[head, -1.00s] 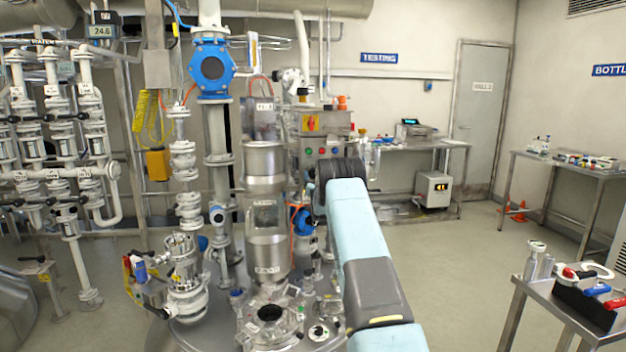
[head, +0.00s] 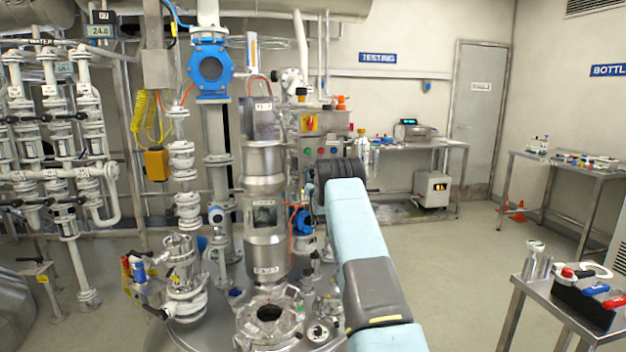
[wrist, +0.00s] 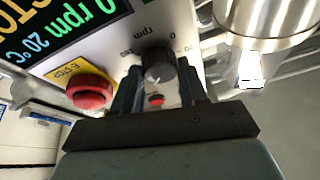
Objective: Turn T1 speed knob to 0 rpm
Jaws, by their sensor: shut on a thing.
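The speed knob (wrist: 157,66) is dark with a pale pointer mark, in the upper middle of the wrist view. It sits on a light panel with "rpm" and "0" printed around it. My gripper (wrist: 160,84) is shut on the knob, with one dark finger at each side.
A red E-stop button (wrist: 90,88) on a yellow plate sits left of my gripper. A small red button (wrist: 156,100) shows between the fingers. A shiny metal cylinder (wrist: 265,22) is close at the upper right. Reactor pipework (head: 190,250) stands left of my arm; open floor lies right.

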